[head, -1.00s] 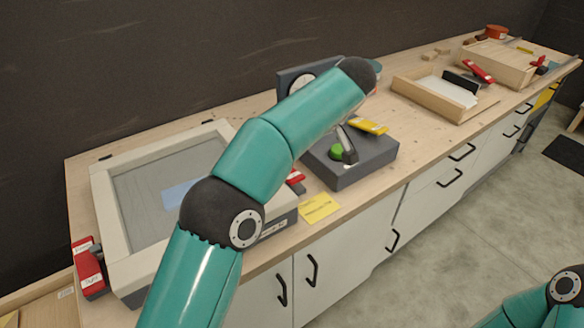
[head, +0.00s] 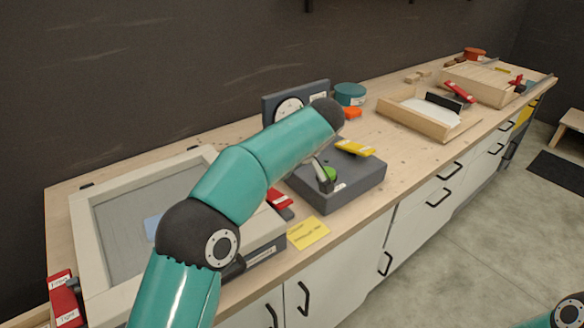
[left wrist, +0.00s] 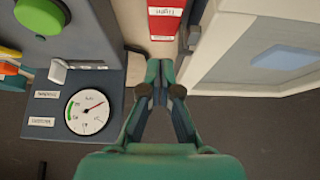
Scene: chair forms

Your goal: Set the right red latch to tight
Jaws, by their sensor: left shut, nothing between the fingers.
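The right red latch (head: 279,199) sits at the front right corner of the screen-like framed box (head: 262,245), partly hidden by my left arm in the head view. In the left wrist view the red latch (left wrist: 166,24) is at the top centre, with a white label reading "Tight" and a second, unclear label. My left gripper (left wrist: 159,68) is shut and empty, its tips just below the latch in that picture; I cannot tell whether they touch. In the head view my left arm hides the gripper. The left red latch (head: 64,300) is at the box's left corner. My right gripper is out of view.
A dial gauge (left wrist: 88,110) is left of my gripper. A yellow note (head: 308,233) lies at the bench front. Wooden trays (head: 415,122) stand farther right.

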